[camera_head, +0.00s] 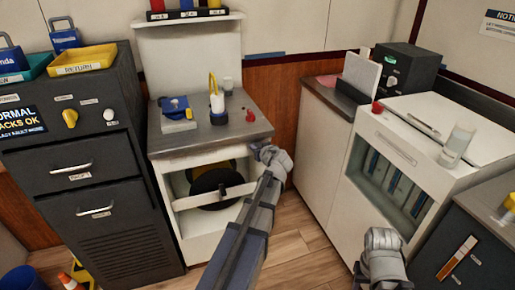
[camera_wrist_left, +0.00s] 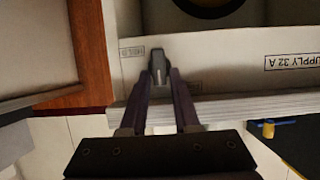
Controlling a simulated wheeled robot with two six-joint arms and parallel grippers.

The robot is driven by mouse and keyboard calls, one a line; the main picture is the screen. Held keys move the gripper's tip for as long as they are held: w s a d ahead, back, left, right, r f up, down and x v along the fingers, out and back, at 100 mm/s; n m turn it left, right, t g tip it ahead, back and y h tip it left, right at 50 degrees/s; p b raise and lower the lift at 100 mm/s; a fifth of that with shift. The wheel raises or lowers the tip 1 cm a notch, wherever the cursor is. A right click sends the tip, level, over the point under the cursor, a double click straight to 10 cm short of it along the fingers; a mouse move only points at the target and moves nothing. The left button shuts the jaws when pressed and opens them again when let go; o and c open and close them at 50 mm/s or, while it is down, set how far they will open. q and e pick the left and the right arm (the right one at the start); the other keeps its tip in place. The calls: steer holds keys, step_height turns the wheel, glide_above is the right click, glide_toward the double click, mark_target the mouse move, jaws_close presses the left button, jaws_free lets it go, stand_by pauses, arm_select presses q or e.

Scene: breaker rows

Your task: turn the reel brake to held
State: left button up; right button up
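The cable reel (camera_head: 208,184) is a dark disc inside the open white cabinet, behind a pale crossbar (camera_head: 215,196). My left gripper (camera_head: 270,155) is at the cabinet's right front edge, just below the grey top. In the left wrist view, a small grey lever (camera_wrist_left: 158,65), which looks like the reel brake, sits between the fingertips of my left gripper (camera_wrist_left: 162,78). A small label (camera_wrist_left: 132,52) is beside it, too blurred to read surely. The fingers flank the lever closely; contact is unclear. In the head view the gripper hides the lever. My right gripper (camera_head: 385,240) is low right, its fingers unclear.
The grey top (camera_head: 220,134) holds a blue device (camera_head: 175,108), a yellow-and-white item (camera_head: 216,95) and a red knob (camera_head: 250,116). A dark drawer cabinet (camera_head: 80,165) stands left, a white counter (camera_head: 320,140) right. Open floor (camera_head: 305,245) lies between.

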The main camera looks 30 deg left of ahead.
arm_select(q)
jaws_close()
steer(key=shift+w, duration=0.1)
stand_by(0.3)
steer(key=shift+w+d+f+m+g+y+b, duration=0.25)
steer(key=shift+m+g+y+b, duration=0.3)
steer(key=shift+m+y+b, duration=1.05)
steer(key=shift+w+d+f+m+g+y+b, duration=0.15)
steer(key=shift+f+m+g+y+b, duration=0.4)
steer(key=shift+m+b, duration=1.8)
steer(key=shift+w+d+f+m+g+y+b, duration=0.25)
steer(key=shift+m+g+y+b, duration=0.35)
steer(key=shift+m+y+b, duration=1.45)
steer(key=shift+a+r+m+h+p, duration=0.1)
steer(key=shift+r+m+h+p, duration=0.05)
steer(key=shift+m+h+p, duration=0.55)
